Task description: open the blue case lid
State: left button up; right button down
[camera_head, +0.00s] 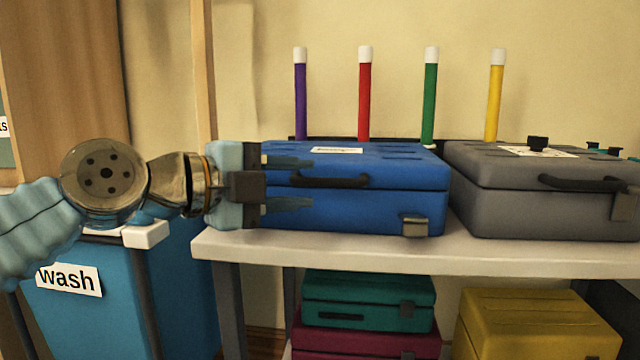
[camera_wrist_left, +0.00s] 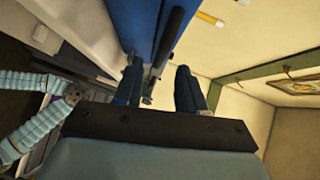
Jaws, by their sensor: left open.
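The blue case (camera_head: 350,205) sits with its lid down at the left end of the pale shelf. It has a dark handle on its front, a silver latch (camera_head: 414,225) at the front right and a white label on the lid. My left gripper (camera_head: 300,182) is in front of the case's left part, its two fingers open, one above the other, near the left end of the handle (camera_head: 335,181). In the left wrist view the blue case (camera_wrist_left: 143,22) lies beyond the fingers (camera_wrist_left: 160,88). I cannot tell whether they touch it. My right gripper is not in view.
A grey case (camera_head: 480,205) stands close on the right of the blue one. Purple, red, green and yellow tubes (camera_head: 365,100) stand behind. Teal (camera_head: 368,290), magenta and yellow cases (camera_head: 540,330) lie below. A blue "wash" bin (camera_head: 100,310) stands left of the shelf.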

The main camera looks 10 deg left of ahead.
aim_at(323, 183)
pick_arm(q)
jog(key=shift+x, duration=2.25)
grip_shut()
